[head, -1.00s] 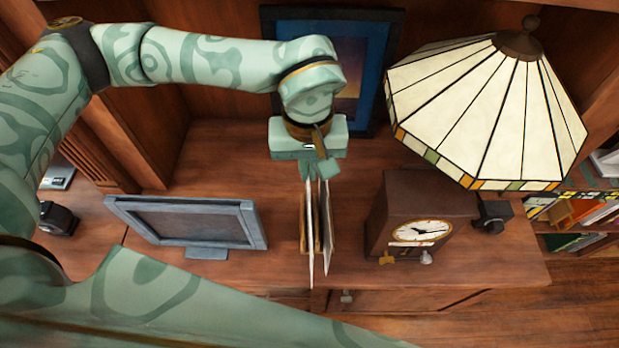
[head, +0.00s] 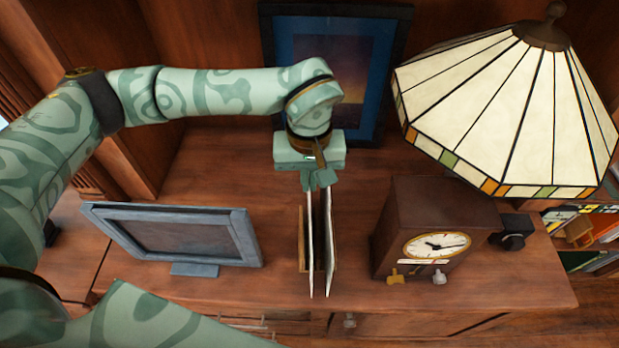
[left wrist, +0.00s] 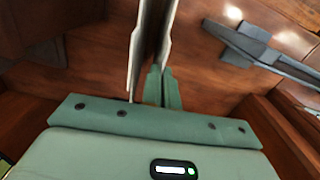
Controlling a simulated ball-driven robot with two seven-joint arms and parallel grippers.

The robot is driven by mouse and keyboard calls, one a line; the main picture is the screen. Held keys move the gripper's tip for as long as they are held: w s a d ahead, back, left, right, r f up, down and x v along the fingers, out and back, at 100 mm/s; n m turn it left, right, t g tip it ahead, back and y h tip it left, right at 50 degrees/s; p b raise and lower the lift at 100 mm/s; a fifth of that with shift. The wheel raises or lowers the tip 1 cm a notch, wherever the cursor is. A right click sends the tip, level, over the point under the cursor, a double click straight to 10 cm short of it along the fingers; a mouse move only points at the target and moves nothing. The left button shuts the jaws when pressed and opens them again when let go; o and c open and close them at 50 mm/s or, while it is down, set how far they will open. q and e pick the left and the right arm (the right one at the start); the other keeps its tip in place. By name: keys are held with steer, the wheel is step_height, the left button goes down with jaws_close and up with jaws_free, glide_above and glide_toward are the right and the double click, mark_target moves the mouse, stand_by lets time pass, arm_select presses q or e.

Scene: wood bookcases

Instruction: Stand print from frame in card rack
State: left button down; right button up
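My left gripper (head: 319,182) points down over a small wooden card rack (head: 302,240) on the cabinet top. Its fingers are close together on the upper edge of a thin pale print (head: 311,262), which stands nearly upright at the rack. A second thin pale card (head: 329,225) stands close to its right. In the left wrist view, the left fingers (left wrist: 162,85) close around one sheet's edge, with a pale card (left wrist: 137,55) beside them. How deep the print sits is hidden. A blue-grey frame (head: 240,237) stands at left, its inside plain dark grey. My right gripper is out of view.
A dark wooden clock (head: 405,210) stands right of the rack, with a wide glass-panelled lamp shade (head: 500,110) above and behind it. Bare cabinet top separates frame, rack and clock.

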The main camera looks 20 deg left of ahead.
arm_select(q)
steer(key=shift+f, duration=0.15)
steer(key=c, duration=1.7)
jaws_free()
step_height(320, 180, up, 12)
steer(key=p, duration=0.1)
steer(key=shift+r, duration=0.2)
